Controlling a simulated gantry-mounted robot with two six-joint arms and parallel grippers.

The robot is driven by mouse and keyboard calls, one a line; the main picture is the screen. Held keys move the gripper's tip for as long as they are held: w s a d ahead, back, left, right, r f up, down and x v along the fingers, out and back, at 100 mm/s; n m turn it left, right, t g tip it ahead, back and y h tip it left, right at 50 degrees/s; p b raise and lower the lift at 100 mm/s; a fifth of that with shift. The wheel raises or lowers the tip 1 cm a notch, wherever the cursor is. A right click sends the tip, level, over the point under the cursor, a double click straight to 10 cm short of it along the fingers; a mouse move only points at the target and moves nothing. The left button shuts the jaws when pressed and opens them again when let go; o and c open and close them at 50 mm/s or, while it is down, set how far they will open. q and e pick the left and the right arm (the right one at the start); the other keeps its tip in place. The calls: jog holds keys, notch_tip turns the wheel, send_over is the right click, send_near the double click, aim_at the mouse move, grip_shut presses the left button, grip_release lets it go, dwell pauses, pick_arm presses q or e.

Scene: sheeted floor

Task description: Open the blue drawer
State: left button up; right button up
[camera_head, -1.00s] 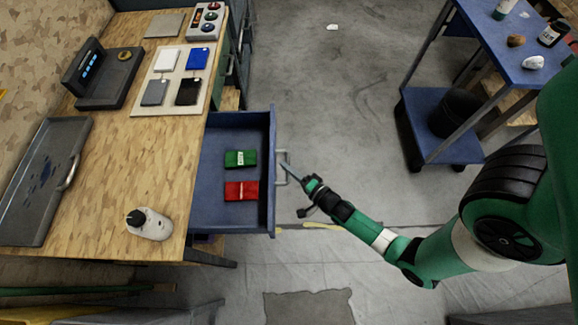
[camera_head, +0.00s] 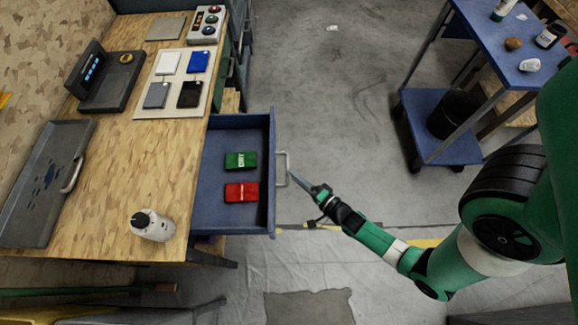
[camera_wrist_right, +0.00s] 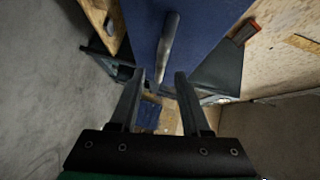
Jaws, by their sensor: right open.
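The blue drawer (camera_head: 237,213) stands pulled out from the wooden workbench in the head view. A green packet (camera_head: 240,160) and a red packet (camera_head: 241,192) lie inside it. Its metal handle (camera_head: 283,169) is on the front face, and the handle also shows in the right wrist view (camera_wrist_right: 169,48). My right gripper (camera_head: 311,188) is just right of the handle, apart from it. In the right wrist view its two fingers (camera_wrist_right: 159,78) are spread and empty, with the drawer front (camera_wrist_right: 205,30) beyond them. My left gripper is not in view.
A blue cart (camera_head: 460,150) stands at the right. The grey floor (camera_head: 335,110) between them is mostly clear.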

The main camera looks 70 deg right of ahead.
jog(key=p+v, duration=0.1)
jog(key=v, duration=0.6)
jog(key=shift+p, duration=0.35)
jog(key=shift+a+r, duration=0.1)
jog(key=shift+a, duration=0.1)
